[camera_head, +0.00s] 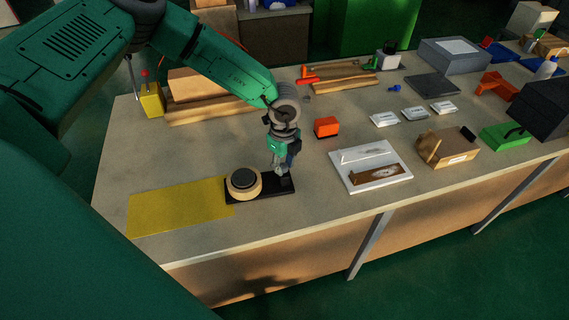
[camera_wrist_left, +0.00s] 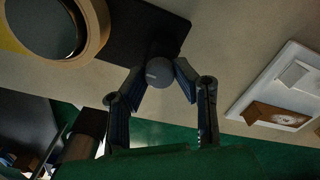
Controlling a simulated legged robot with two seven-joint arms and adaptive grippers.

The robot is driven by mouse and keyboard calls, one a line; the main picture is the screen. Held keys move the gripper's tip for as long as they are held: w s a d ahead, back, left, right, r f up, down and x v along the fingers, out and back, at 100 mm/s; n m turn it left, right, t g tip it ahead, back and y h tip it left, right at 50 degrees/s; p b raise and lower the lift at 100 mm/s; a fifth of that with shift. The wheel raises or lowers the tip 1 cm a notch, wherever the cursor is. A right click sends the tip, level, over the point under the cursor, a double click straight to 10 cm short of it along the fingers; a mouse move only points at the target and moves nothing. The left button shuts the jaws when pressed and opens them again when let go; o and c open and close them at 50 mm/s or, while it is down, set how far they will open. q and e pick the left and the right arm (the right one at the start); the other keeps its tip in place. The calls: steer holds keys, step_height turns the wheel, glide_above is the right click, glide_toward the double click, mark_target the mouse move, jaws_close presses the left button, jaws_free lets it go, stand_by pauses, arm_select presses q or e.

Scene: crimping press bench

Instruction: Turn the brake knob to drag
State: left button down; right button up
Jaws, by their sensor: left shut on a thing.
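The brake knob (camera_wrist_left: 160,73) is a small dark grey round knob with a light mark on its face. It stands at one end of a black base plate (camera_head: 268,190), which also shows in the left wrist view (camera_wrist_left: 128,30). My left gripper (camera_head: 281,170) reaches down onto that end of the plate and hides most of the knob in the head view. In the left wrist view its two fingers (camera_wrist_left: 160,82) are on either side of the knob, shut on it. A tan ring with a black hub (camera_head: 243,183) sits on the plate's other end. My right gripper is out of view.
A yellow mat (camera_head: 175,208) lies left of the plate. A white tray (camera_head: 367,184) with a brown piece lies to the right. An orange block (camera_head: 326,127) stands behind. The bench's front edge is close, and bare bench lies behind the mat.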

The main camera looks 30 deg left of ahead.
mark_target(283, 166)
arm_select(q)
steer(key=shift+s+f, duration=0.2)
steer(key=shift+s, duration=0.05)
steer(key=c, duration=1.3)
jaws_free()
steer(key=shift+w, duration=0.15)
steer(key=shift+r, duration=0.15)
steer(key=shift+w+r, duration=0.1)
steer(key=shift+r, duration=0.2)
step_height(283, 166, up, 11)
steer(key=shift+a, duration=0.1)
